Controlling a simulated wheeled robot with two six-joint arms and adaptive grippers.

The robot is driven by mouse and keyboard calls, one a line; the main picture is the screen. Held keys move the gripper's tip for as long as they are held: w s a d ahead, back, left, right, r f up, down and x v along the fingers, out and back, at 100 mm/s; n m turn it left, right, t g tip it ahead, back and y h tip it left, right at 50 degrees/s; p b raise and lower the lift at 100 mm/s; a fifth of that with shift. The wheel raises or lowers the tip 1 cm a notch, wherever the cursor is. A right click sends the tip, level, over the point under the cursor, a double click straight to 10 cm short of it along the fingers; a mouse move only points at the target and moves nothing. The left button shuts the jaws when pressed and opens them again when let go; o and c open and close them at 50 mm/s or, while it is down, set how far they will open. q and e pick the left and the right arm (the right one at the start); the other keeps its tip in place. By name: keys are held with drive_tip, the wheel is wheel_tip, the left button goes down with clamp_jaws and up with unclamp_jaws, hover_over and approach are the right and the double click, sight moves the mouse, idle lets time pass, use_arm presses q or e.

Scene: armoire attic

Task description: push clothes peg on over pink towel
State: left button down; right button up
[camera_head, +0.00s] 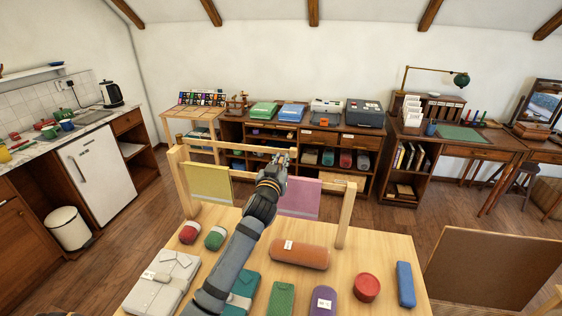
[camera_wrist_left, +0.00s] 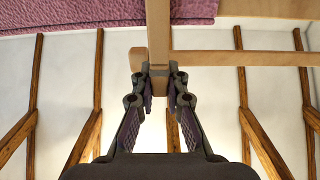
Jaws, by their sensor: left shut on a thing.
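The pink towel (camera_head: 300,199) hangs on the wooden rack at the middle-right of its rail, and its edge shows at the top left of the left wrist view (camera_wrist_left: 90,14). My left gripper (camera_head: 285,160) is above the table at the rack's rail, by the pink towel's upper left corner. It also shows in the left wrist view (camera_wrist_left: 159,75), with its fingertips shut on the clothes peg. The peg is mostly hidden by the fingers and hard to tell from the pale rack wood behind. I cannot tell whether the peg touches the towel. My right gripper is out of view.
A yellow towel (camera_head: 210,183) hangs left on the rack. The rack's right post (camera_head: 345,215) stands beyond the pink towel. On the table are an orange case (camera_head: 299,254), a red round tin (camera_head: 366,287), a blue case (camera_head: 405,284) and other cases.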

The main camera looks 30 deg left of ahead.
use_arm(q)
drive_tip(key=shift+f+b, duration=0.95)
drive_tip(key=shift+f, duration=0.25)
drive_tip(key=c, duration=1.3)
unclamp_jaws()
drive_tip(key=shift+s, duration=0.15)
drive_tip(key=v, duration=1.1)
drive_tip(key=shift+s, duration=0.35)
drive_tip(key=shift+d+f, duration=0.1)
